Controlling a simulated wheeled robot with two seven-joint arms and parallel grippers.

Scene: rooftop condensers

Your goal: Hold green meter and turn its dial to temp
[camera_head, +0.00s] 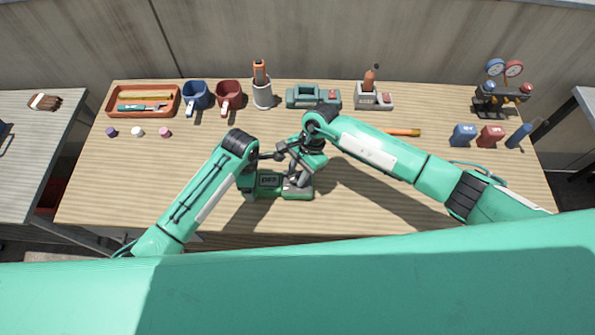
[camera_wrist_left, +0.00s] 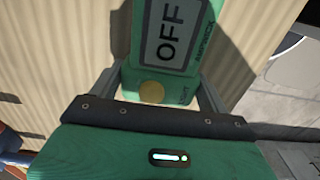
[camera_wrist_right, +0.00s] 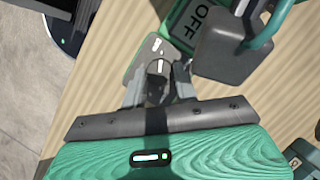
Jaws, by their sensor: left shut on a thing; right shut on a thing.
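The green meter (camera_head: 268,181) lies on the wooden table near its front middle. Its display (camera_wrist_left: 170,38) reads OFF in the left wrist view, where a round yellow button (camera_wrist_left: 151,92) also shows. My left gripper (camera_head: 247,183) is shut across the meter's left end, one finger on each side. My right gripper (camera_head: 299,179) is shut on the dial (camera_wrist_right: 157,82) at the meter's right end. White marks show on the panel (camera_wrist_right: 137,63) around the dial, but their words cannot be read. The fingers and arm hide part of the dial.
Along the back stand an orange tool tray (camera_head: 117,101), a blue mug (camera_head: 196,95), a red mug (camera_head: 228,94), a grey cup (camera_head: 262,95), a green device (camera_head: 300,97), a grey holder (camera_head: 374,101) and a gauge set (camera_head: 502,96). An orange stick (camera_head: 403,132) lies behind my right arm. The front-left tabletop is clear.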

